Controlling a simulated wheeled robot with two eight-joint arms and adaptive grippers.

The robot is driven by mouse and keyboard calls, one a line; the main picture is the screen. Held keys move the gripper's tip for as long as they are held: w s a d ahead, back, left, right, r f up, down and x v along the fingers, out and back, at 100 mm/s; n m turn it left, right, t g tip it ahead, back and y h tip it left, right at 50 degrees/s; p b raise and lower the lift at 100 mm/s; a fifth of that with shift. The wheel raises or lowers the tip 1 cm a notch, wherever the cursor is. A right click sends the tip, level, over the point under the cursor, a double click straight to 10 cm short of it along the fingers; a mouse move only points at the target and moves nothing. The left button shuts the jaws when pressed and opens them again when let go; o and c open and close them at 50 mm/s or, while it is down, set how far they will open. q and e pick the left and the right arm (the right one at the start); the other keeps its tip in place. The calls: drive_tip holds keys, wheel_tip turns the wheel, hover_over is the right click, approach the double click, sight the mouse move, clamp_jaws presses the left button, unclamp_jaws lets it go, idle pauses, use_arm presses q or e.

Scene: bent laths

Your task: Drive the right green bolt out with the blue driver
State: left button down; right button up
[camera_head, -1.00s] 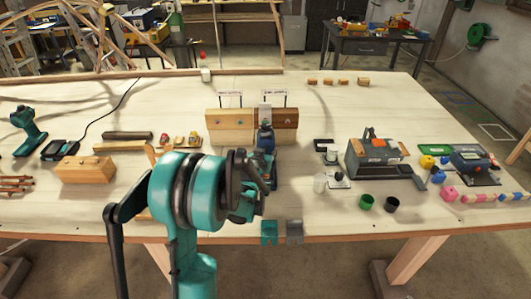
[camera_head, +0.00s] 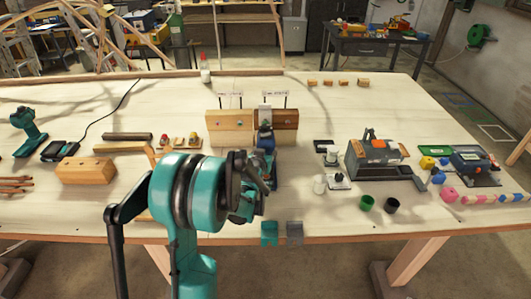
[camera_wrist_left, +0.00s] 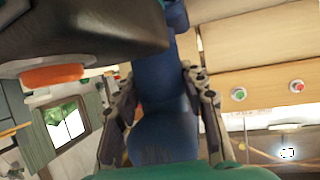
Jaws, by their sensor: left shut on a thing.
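My left gripper (camera_head: 246,203) is shut on the blue driver (camera_head: 265,142), whose body points away from me at the dark right-hand wooden block (camera_head: 288,119). In the left wrist view the gripper's two fingers (camera_wrist_left: 163,112) lie on both sides of the driver (camera_wrist_left: 160,135). The driver's tip is hidden, so I cannot tell whether it touches a bolt. The wrist view shows a green bolt (camera_wrist_left: 239,94) and a red bolt (camera_wrist_left: 297,86) in a wooden face right of the driver. I cannot tell which block that is. My right gripper is not in view.
A lighter block (camera_head: 224,119) stands left of the dark one, with small labels above both. A grey toolbox (camera_head: 378,159), a green cup (camera_head: 367,202) and a dark cup (camera_head: 392,205) stand at the right. A wooden block (camera_head: 87,170) lies at the left. The table's back middle is mostly free.

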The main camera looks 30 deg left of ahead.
sight(266, 148)
use_arm(q)
drive_tip(key=shift+w+a, duration=0.2)
drive_tip(key=shift+w, duration=0.1)
idle(0.5)
drive_tip(key=shift+s+d+r, duration=0.1)
drive_tip(key=shift+s, duration=0.05)
idle(1.2)
drive_tip(key=shift+r, duration=0.1)
idle(1.3)
drive_tip(key=shift+s+d, duration=0.1)
drive_tip(key=shift+s, duration=0.05)
drive_tip(key=shift+s+d, duration=0.1)
drive_tip(key=shift+s, duration=0.05)
drive_tip(key=shift+s+d, duration=0.35)
drive_tip(key=shift+s, duration=0.2)
drive_tip(key=shift+s+d, duration=0.3)
drive_tip(key=shift+s, duration=0.2)
drive_tip(key=shift+r, duration=0.1)
drive_tip(key=shift+r+p, duration=1.25)
drive_tip(key=shift+r, duration=0.65)
drive_tip(key=shift+f, duration=0.1)
